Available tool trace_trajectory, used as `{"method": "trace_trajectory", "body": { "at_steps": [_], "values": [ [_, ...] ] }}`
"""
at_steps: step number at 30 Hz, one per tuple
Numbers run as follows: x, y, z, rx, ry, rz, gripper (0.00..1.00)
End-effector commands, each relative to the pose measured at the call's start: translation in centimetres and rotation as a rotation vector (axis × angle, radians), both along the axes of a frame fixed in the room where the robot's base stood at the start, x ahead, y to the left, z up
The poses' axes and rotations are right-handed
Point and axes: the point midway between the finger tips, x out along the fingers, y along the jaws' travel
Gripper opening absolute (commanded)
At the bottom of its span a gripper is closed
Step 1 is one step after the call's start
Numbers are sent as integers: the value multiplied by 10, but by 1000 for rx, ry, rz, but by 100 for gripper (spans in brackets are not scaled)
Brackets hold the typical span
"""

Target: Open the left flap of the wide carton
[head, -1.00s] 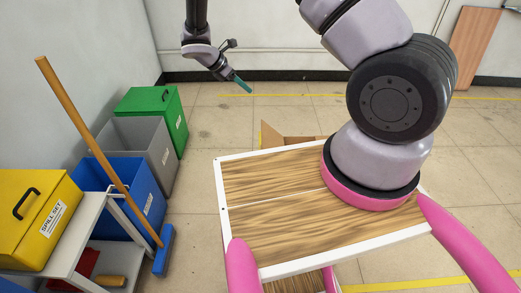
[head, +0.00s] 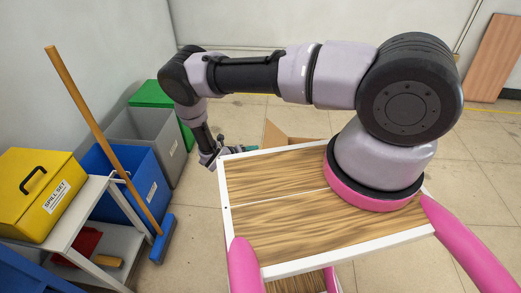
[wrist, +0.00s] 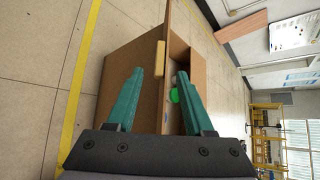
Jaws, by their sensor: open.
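The brown carton (wrist: 125,62) shows sideways in the wrist view, with an opening into its inside on the right. A carton panel, likely a flap, runs between my fingers and carries a pale tan strip (wrist: 160,62) at its edge. I cannot tell surely which flap it is. My gripper (wrist: 161,82) has two teal fingers spread apart, one on either side of this panel; contact is not clear. In the head view part of the carton (head: 278,135) shows beyond the wooden top, and my gripper (head: 250,149) is low at its left, partly hidden.
At the left stand a yellow spill box (head: 40,190) on a white cart, a broom (head: 100,130), and blue, grey (head: 150,135) and green bins. Floor is clear right of the carton.

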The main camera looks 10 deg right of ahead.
Motion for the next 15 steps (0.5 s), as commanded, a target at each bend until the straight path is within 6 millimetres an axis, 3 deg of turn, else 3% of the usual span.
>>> {"method": "trace_trajectory", "body": {
  "at_steps": [7,15],
  "values": [
    [25,-36,-25,0,1,-5,52],
    [40,-55,-39,1,0,-4,52]
  ]
}}
